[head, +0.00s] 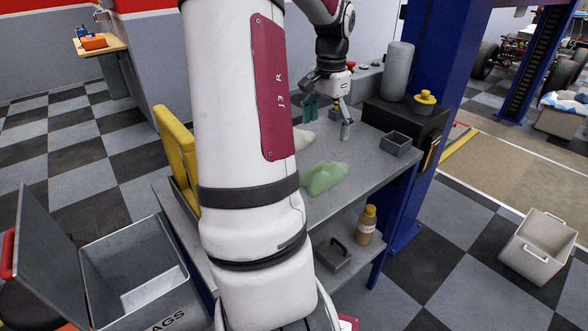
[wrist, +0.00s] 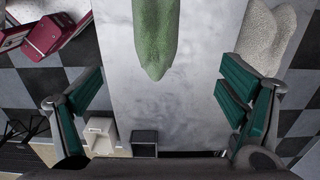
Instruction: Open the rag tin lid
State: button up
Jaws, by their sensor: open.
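The rag tin (head: 205,265) is a grey metal box at the lower left of the head view, with part of its label, "AGS", showing on the front. Its lid (head: 45,260) stands raised on the left side, with a red handle at its outer edge. The tin's inside is visible, with a pale patch at the bottom. My gripper (head: 328,124) is open and empty above the far part of the workbench, well away from the tin. In the wrist view its teal-padded fingers (wrist: 160,98) are spread wide over the bench top. The tin is not identifiable there.
A green cloth (head: 325,178) and a whitish cloth (head: 302,139) lie on the workbench (head: 352,168). A small grey open box (head: 396,144) sits at its right. A yellow panel (head: 177,150) stands at its left edge. A bottle (head: 367,226) is on the lower shelf. A pale bin (head: 538,250) stands on the floor.

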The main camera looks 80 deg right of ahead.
aim_at(325, 165)
notch_tip(325, 165, down, 8)
jog(key=shift+w+f+b, duration=0.1)
jog(key=shift+f+b, duration=0.05)
jog(key=shift+b, duration=0.35)
jog(key=shift+s+a+f+b, duration=0.15)
jog(key=shift+f, duration=1.2)
jog(key=shift+s+a+f+b, duration=0.15)
jog(key=shift+f, duration=1.15)
jog(key=shift+c, duration=0.3)
jog(key=c, duration=1.4)
